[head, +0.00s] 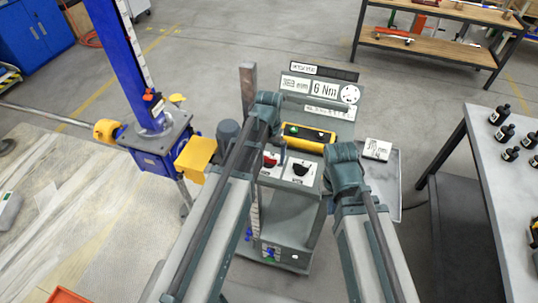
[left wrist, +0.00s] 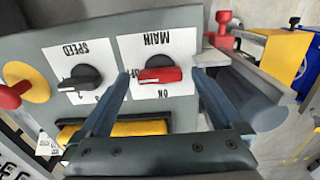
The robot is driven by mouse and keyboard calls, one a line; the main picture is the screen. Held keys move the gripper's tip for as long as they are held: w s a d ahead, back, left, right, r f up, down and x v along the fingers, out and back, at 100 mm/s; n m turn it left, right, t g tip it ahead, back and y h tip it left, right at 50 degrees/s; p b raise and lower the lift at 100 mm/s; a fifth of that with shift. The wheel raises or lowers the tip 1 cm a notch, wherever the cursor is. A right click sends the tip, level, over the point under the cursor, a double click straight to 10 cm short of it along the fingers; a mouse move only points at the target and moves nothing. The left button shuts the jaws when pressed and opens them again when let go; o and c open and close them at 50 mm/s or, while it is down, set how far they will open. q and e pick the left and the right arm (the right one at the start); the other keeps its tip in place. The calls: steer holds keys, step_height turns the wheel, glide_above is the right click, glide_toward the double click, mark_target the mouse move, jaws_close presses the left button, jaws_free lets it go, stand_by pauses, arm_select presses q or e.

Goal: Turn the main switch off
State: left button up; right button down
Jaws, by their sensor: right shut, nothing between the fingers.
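The main switch, a black knob with a red grip, sits on a white plate marked MAIN, ON and partly hidden OFF in the left wrist view (left wrist: 160,75). It also shows in the head view (head: 270,160). The letters are upside down in the wrist view, and the red grip lies level above ON. My left gripper (left wrist: 161,84) is open, with one finger on each side of the knob and gaps between; contact is not clear. In the head view, its wrist hides part of the panel. My right gripper (head: 345,165) is shut and empty over the panel's right side.
Beside the main switch are a black SPEED knob (left wrist: 82,77) and a red button on a yellow base (left wrist: 22,85). A yellow-framed part (head: 308,137) lies behind the switches. A blue jack (head: 160,145) stands left; a bench with bottles (head: 500,150) stands right.

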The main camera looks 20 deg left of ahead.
mark_target(269, 158)
arm_select(q)
step_height(269, 158, up, 14)
steer(key=p, duration=1.4)
steer(key=shift+f, duration=0.2)
steer(key=s+d+f+m+b, duration=0.1)
steer(key=s+d+f+b, duration=0.4)
steer(key=s+f+b, duration=0.2)
steer(key=s+d+f+m+y+b, duration=0.1)
steer(key=s+d+f+m+b, duration=0.1)
steer(key=s+d+f+b, duration=0.3)
step_height(269, 158, down, 4)
steer(key=s+b, duration=0.2)
steer(key=b, duration=0.2)
steer(key=shift+d+b, duration=0.25)
steer(key=shift+b, duration=0.05)
steer(key=shift+s, duration=0.1)
steer(key=shift+c, duration=0.3)
